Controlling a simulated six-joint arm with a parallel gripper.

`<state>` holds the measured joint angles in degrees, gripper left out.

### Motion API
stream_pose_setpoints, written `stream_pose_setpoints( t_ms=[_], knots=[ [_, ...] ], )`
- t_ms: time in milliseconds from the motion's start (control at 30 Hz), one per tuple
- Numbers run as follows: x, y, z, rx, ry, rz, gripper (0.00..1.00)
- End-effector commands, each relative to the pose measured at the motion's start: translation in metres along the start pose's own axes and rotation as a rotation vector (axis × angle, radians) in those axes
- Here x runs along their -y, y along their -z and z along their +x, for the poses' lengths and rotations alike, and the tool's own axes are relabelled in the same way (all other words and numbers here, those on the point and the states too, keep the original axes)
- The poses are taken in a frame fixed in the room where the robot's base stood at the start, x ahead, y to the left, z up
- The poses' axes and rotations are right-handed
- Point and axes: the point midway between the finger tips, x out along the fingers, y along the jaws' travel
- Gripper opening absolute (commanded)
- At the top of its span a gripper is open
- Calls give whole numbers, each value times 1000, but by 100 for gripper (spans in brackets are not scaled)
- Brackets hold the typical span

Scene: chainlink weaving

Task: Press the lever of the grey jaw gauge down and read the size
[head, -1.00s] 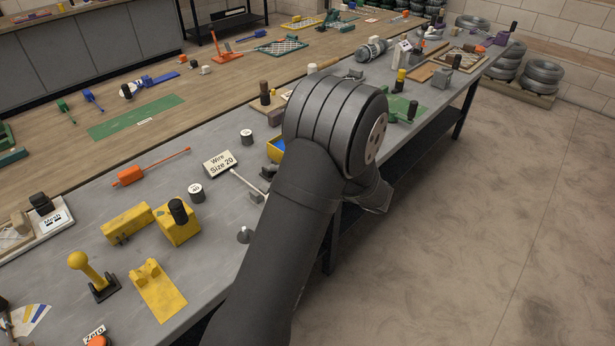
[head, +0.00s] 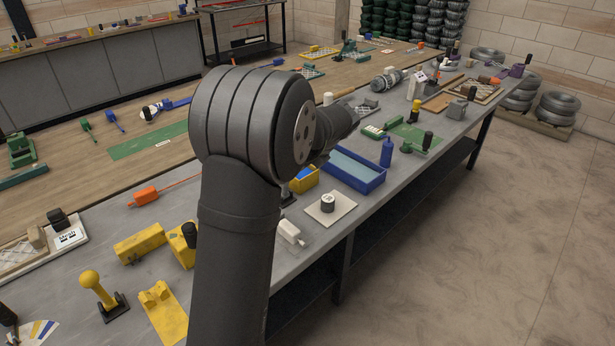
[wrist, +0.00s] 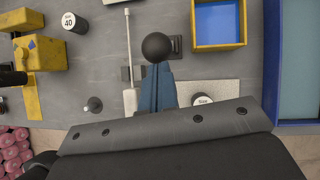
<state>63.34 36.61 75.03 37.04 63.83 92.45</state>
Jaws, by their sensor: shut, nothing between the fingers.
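In the wrist view my gripper (wrist: 157,88) is shut and empty, its blue fingers together. Its tips are at a dark round knob (wrist: 158,46), which looks like the gauge's lever end. I cannot tell whether they touch it. A small dark grey base (wrist: 176,45) shows behind the knob; the lever's shaft and the gauge's jaws are hidden or unclear. A white tool with a long thin rod (wrist: 129,98) lies just left of the fingers, and its white body also shows in the head view (head: 290,232). In the head view my arm hides the gripper and knob.
A yellow box with a blue inside (wrist: 243,22) stands right of the knob. A blue tray (head: 350,182) lies beyond it. A white plate (head: 345,205) bears a small spool (head: 327,203). Yellow blocks (head: 140,243) and a yellow ball-topped lever (head: 90,279) stand at left.

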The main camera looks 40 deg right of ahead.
Motion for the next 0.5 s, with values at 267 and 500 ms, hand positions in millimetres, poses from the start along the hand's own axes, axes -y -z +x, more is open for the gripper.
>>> stream_pose_setpoints(
  t_ms=[267, 500],
  knots=[
    [3, -22, 7, -84, -13, 11, 0],
    [4, -29, 9, -82, -13, 12, 0]
  ],
)
